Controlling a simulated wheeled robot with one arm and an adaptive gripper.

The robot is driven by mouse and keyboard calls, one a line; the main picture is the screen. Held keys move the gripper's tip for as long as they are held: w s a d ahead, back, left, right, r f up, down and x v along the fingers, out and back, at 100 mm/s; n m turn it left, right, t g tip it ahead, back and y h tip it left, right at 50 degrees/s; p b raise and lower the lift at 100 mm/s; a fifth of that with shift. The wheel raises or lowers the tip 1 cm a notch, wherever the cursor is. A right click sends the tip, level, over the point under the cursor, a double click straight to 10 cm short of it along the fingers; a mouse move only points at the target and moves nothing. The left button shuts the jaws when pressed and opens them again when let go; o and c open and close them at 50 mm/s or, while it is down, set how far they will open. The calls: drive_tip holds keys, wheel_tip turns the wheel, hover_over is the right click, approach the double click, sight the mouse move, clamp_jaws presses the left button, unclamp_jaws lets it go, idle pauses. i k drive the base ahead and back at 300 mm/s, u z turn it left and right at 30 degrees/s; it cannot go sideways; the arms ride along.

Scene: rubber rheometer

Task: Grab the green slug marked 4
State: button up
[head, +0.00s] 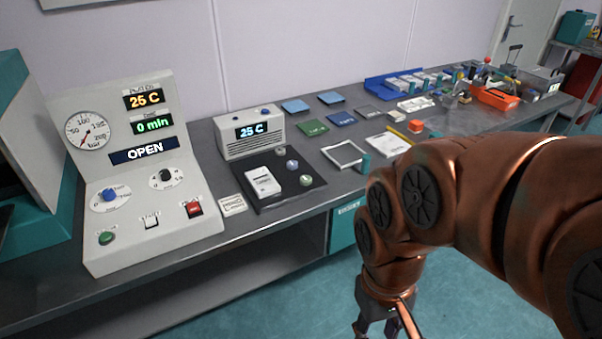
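I cannot make out a green slug with a readable 4. Green things on the bench are a flat green square (312,127) with faint markings and a small teal cylinder (366,163) near the front edge, partly beside my arm. Small round pieces (292,165) lie on and by the dark mat (302,187), with no readable numbers. My gripper (388,333) hangs low at the bottom of the head view, in front of the bench and apart from everything on it. Its fingertips are cut off by the frame edge.
A control panel (150,235) reads 25 C, 0 min and OPEN. A white box (232,146) reads 25 C. A blue tray (385,92) and an orange bin (496,97) stand farther back right. A white frame (344,153) lies mid-bench. Floor before the bench is clear.

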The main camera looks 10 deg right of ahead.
sight(306, 179)
drive_tip(key=k, duration=0.65)
drive_tip(key=u, duration=0.7)
drive_tip(key=i, duration=1.45)
drive_tip(key=z, duration=0.65)
